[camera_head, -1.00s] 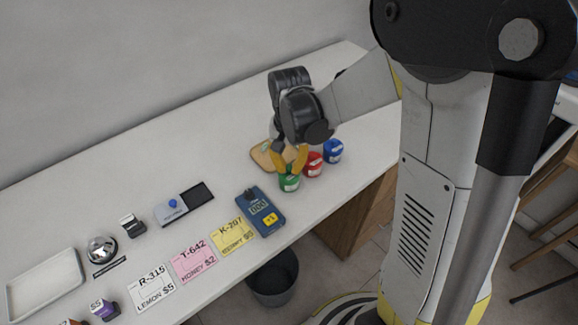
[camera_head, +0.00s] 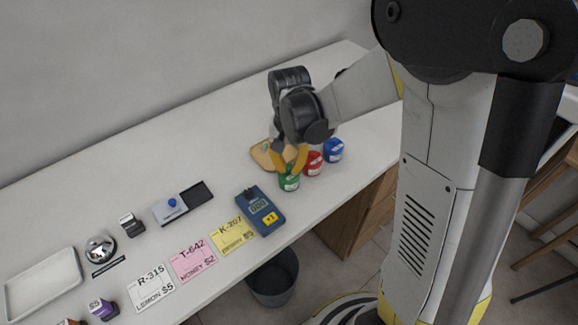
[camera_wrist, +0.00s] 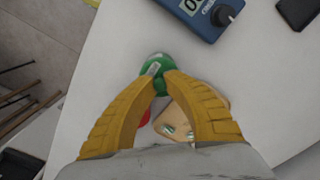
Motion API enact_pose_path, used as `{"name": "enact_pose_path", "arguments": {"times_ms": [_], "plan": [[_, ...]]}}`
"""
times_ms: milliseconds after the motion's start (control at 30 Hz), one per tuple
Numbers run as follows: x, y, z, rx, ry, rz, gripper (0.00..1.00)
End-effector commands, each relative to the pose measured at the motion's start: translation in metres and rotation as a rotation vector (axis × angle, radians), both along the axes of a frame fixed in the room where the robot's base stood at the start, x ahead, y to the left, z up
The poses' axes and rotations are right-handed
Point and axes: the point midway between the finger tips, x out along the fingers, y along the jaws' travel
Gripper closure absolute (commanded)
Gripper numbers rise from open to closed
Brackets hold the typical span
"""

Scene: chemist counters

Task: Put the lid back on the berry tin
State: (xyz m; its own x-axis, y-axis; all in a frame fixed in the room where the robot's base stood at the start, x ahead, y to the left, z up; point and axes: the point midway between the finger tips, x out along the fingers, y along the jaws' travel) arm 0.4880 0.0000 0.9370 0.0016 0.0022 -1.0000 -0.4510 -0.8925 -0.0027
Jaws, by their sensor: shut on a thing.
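A green tin (camera_head: 289,184) stands near the front edge of the counter, left of a red tin (camera_head: 313,163) and a blue tin (camera_head: 333,151). Which flavour each tin holds cannot be read. My gripper (camera_head: 289,172) points down over the green tin, its yellow fingers closed on a green lid at the tin's top. In the wrist view the green lid (camera_wrist: 157,66) with a pale label shows between the fingertips. The fingers hide most of the tin's rim, so I cannot tell whether the lid is fully seated. The red tin is mostly hidden behind a finger there.
A wooden board (camera_head: 261,155) lies just behind the green tin. A blue device with a display (camera_head: 259,209) lies to its left, close by. Price cards, including a yellow berry card (camera_head: 232,235), line the front edge. The back of the counter is clear.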

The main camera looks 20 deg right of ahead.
Motion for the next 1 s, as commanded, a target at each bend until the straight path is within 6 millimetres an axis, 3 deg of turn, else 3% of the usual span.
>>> {"name": "enact_pose_path", "arguments": {"times_ms": [200,233,300,500,600,1000], "plan": [[0.0000,0.0000,0.0002,0.000,0.000,0.000,1.00],[0.0000,0.0000,0.0002,0.000,0.000,0.000,0.82],[0.0000,0.0000,0.0001,0.000,0.000,0.000,0.63],[0.0000,0.0000,0.0001,0.000,0.000,0.000,0.63],[0.0000,0.0000,0.0001,0.000,0.000,0.000,0.39],[0.0000,0.0000,0.0033,0.000,0.000,0.000,0.39]]}}
